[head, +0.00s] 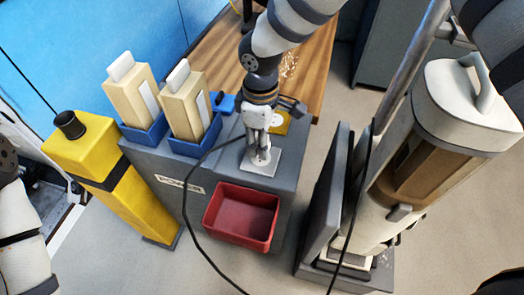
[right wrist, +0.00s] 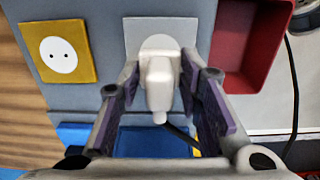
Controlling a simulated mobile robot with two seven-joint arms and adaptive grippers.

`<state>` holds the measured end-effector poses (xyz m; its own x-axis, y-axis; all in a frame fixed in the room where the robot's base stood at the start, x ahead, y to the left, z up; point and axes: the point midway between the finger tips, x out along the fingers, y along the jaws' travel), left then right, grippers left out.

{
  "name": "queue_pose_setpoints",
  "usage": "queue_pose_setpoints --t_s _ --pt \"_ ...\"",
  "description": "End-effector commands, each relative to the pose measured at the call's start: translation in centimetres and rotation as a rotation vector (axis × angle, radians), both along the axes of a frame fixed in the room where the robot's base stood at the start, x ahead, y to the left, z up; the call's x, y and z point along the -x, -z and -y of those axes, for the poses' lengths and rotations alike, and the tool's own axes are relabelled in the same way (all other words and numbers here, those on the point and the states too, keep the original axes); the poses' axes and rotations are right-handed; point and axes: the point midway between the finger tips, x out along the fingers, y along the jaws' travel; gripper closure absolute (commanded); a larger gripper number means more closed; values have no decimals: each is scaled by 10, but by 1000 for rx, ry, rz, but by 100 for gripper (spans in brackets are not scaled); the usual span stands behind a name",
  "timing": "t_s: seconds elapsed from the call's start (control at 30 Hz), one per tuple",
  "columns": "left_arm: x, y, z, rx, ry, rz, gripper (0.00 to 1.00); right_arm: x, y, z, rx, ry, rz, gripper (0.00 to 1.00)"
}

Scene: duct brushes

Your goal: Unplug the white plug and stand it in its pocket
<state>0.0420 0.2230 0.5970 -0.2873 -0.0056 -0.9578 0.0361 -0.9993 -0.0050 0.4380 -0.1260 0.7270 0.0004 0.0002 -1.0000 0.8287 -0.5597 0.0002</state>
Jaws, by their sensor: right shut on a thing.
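The white plug (right wrist: 160,82) is at the pale square socket plate (right wrist: 136,34) in the right wrist view. It points at the plate's round socket face; I cannot tell whether it is fully seated. My right gripper (head: 258,147) is shut on the plug, with its purple-padded fingers (right wrist: 160,80) on either side. In the head view the gripper hides most of the plug above the pale plate (head: 262,165). A black cord (head: 187,218) runs from there toward the bottom. A red open bin (head: 272,240) sits at the grey cabinet's front. My left gripper is not in view.
A yellow two-hole socket (right wrist: 60,52) is beside the pale plate. Two cream packs (head: 185,104) stand in blue holders (head: 143,137) on the cabinet (head: 172,166). A yellow post (head: 92,160) stands left, a tall vacuum-like machine (head: 449,130) right.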

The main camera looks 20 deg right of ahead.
Motion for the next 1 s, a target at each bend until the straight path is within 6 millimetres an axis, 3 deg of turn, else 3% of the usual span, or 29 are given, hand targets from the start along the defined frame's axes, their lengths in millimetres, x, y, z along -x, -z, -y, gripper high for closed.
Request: queue_pose_setpoints --t_s 0.6,1.0 --pt "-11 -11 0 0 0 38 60 0 -26 0 -1 0 3 100" --pt "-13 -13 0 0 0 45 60 0 -31 0 0 1 2 100"
